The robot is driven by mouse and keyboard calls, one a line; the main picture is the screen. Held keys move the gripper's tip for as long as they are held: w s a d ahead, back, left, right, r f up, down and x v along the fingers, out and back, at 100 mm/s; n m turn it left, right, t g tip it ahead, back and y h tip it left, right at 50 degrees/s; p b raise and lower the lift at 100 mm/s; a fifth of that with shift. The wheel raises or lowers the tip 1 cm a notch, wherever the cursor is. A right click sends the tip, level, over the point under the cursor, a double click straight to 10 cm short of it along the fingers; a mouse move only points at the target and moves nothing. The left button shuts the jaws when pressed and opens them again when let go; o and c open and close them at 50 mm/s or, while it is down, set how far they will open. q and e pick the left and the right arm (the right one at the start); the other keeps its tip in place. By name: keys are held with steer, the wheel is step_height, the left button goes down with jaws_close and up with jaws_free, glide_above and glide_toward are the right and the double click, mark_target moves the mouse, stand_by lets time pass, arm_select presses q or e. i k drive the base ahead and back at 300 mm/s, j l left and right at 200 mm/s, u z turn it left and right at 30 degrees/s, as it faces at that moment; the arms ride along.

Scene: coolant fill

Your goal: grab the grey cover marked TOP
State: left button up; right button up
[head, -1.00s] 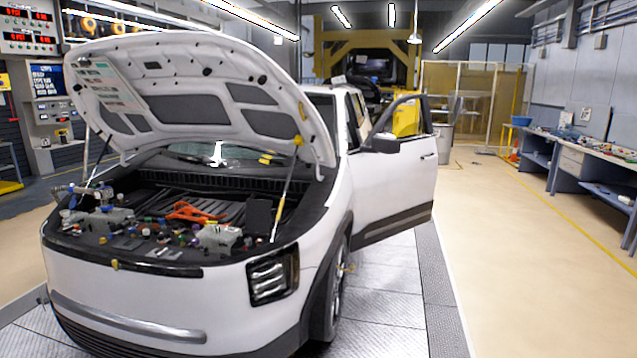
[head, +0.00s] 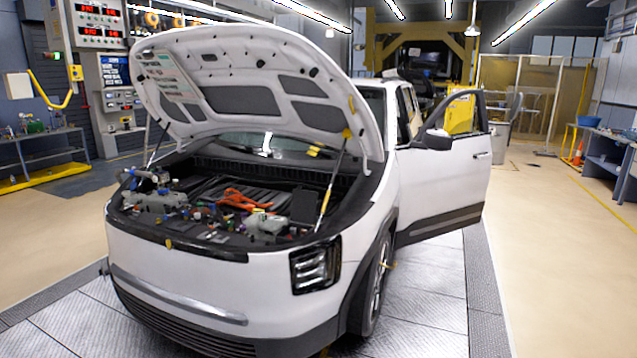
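No grey cover with a readable TOP mark can be made out. The white car (head: 200,270) stands ahead with its hood (head: 255,85) propped open. Its engine bay holds several small parts, among them an orange-red tool or part (head: 243,200), a grey block (head: 160,200) at the left and another grey block (head: 268,224) at the right. A dark box (head: 304,206) sits near the right strut. I cannot tell whether any of these is the cover. Neither of my grippers shows in the head view.
The car's front door (head: 440,175) on the right stands open. A workbench (head: 40,150) is at the far left and another (head: 605,160) at the far right. A yellow frame (head: 420,35) stands behind. The floor at the right (head: 550,250) is clear.

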mark_target(214, 237)
steer(key=i+j+z, duration=0.3)
steer(key=i+j, duration=0.85)
steer(key=i, duration=0.15)
